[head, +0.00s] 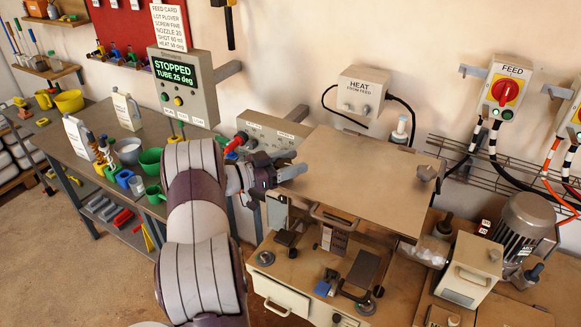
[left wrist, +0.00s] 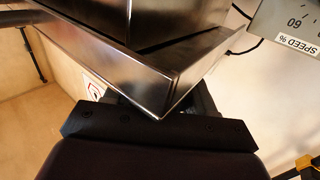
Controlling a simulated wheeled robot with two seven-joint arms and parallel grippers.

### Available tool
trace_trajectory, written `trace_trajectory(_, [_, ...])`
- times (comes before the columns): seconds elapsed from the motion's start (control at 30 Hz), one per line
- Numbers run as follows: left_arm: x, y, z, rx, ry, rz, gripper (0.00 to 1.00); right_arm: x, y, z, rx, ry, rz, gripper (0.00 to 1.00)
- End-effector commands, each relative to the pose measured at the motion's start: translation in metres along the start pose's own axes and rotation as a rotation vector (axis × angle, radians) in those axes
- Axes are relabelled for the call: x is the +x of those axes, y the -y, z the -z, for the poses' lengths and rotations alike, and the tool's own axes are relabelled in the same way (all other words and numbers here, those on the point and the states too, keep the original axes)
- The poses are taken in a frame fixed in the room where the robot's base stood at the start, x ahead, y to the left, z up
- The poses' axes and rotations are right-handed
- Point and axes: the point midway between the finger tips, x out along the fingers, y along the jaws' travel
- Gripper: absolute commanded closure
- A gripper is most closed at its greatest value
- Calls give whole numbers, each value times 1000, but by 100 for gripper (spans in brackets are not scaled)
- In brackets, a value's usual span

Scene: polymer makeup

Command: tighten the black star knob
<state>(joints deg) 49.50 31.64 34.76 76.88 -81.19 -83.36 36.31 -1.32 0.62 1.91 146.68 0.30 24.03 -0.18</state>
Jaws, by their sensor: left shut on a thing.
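In the left wrist view the dark gripper body (left wrist: 155,130) fills the bottom, close under the corner of the metal housing (left wrist: 165,80). The knob cannot be made out there either. A dark grey knob (head: 428,173) sticks up at the housing's right edge. My right gripper is not in view.
A display box (head: 183,88) reading STOPPED hangs above my left arm. A grey panel (head: 268,135) stands close behind the gripper. A HEAT box (head: 359,95) with cables is on the wall. The bench (head: 320,270) below holds small tools and a motor (head: 525,228) stands at right.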

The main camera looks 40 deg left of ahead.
Motion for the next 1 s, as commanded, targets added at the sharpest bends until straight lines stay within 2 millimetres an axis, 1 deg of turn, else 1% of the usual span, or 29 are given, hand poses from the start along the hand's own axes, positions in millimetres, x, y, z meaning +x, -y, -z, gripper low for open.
trace_trajectory(0.03, [-1, 1, -4, 4, -1, -41, 76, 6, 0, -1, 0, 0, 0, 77])
trace_trajectory(0.5, [-2, -7, -3, 5, 1, -458, 76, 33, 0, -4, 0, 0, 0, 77])
trace_trajectory(0.8, [-3, -10, -1, 4, -1, -628, 76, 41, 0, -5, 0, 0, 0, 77])
trace_trajectory(1.0, [-4, -11, 0, 3, -1, -683, 76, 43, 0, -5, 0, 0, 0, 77])
